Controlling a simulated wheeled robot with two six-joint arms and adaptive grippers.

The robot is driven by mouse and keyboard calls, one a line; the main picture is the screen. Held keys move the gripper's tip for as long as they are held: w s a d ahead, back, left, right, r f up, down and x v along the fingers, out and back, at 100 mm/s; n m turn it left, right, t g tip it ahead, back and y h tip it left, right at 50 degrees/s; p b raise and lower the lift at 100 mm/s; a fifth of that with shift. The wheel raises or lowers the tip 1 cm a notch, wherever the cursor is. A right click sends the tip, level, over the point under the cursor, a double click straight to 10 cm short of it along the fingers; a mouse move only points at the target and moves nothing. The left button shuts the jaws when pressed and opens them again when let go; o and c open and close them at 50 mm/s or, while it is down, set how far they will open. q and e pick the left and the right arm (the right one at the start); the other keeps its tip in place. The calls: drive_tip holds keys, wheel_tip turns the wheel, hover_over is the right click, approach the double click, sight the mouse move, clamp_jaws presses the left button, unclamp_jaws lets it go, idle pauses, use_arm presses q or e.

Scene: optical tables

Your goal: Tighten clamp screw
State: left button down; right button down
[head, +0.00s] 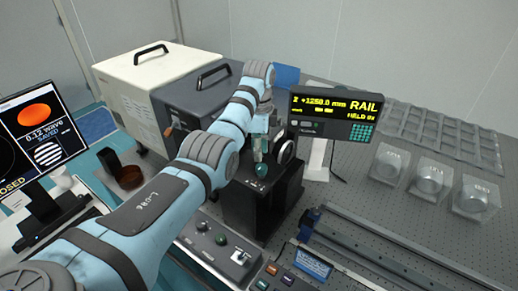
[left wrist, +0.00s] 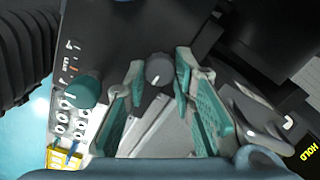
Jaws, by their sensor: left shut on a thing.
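My left gripper (head: 258,152) reaches down to a dark block-shaped mount (head: 250,208) in the head view. In the left wrist view, the teal-padded fingers of my left gripper (left wrist: 158,78) are on both sides of a small grey round knob (left wrist: 159,70) with a white mark line. They are shut on this knob, which looks like the clamp screw. A teal knob (left wrist: 83,92) sits to the left of the fingers; a teal knob (head: 261,170) also shows on the mount in the head view. The knob between the fingers is hidden in the head view. My right gripper is not in view.
A display (head: 335,115) reading RAIL stands behind the mount. A dark rail (head: 390,250) runs along the front right. Several clear boxes (head: 427,180) stand on the right. White and dark cases (head: 150,75) stand behind my arm; a monitor (head: 40,140) is at left.

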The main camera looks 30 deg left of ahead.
use_arm(q)
drive_tip(key=n, duration=0.5)
drive_tip(key=shift+f+n, duration=0.1)
drive_tip(key=shift+n, duration=0.2)
drive_tip(key=n, duration=0.9)
drive_tip(key=shift+a+f, duration=0.1)
drive_tip(key=shift+n, duration=2.3)
drive_tip(key=c, duration=1.3)
unclamp_jaws()
drive_tip(key=shift+c, duration=0.2)
drive_tip(key=shift+a, duration=0.1)
